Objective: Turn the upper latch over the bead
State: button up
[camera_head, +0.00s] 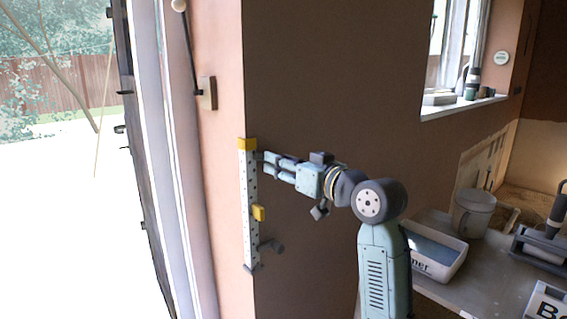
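A white perforated bead (251,195) stands upright along the wall corner. A yellow piece (247,143) caps its top; I take this to be the upper latch, but cannot be sure. A second yellow piece (258,213) sits lower on the bead's right side. A dark peg (271,246) sticks out to the right near the bead's foot. My gripper (266,161) comes in from the right, its fingertips close beside the bead just below the top yellow piece. Contact, finger gap and anything between the tips are too small to make out.
A window sill (460,106) holds small items. A lever on a wall plate (207,93) is left of the corner. The wall face around my gripper is clear.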

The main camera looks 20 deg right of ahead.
grip_shut()
jog(key=shift+n+b, duration=1.55)
jog(key=shift+n, duration=0.45)
jog(key=shift+o, duration=1.4)
grip_release()
jog(key=v, duration=1.2)
